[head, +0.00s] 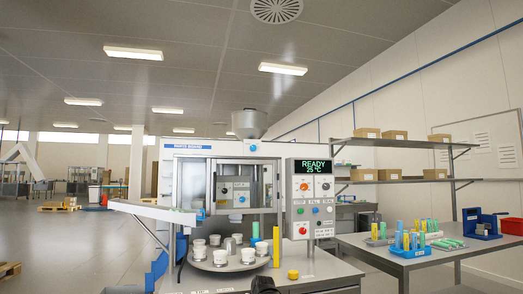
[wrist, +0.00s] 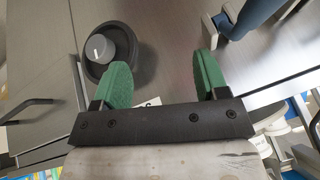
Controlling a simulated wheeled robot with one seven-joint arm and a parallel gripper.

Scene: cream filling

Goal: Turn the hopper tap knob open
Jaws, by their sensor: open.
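The metal hopper (head: 249,122) stands on top of the white filling machine (head: 202,148) in the head view. A small blue round knob (head: 253,147) sits just below it on the machine's upper front; I take it for the tap knob, but its setting is too small to read. In the wrist view my gripper (wrist: 160,60) is open, its two green fingers apart with nothing between them. A grey round piece in a dark ring (wrist: 100,48) lies left of the fingers, apart from them. The hopper and blue knob cannot be made out in the wrist view.
A round turntable (head: 223,266) with several white cups stands at the machine's front. The control panel (head: 313,200) reads READY, 25 °C. A yellow post (head: 276,247) rises beside the turntable. A side table (head: 369,248) with coloured items is at right. Open floor lies left.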

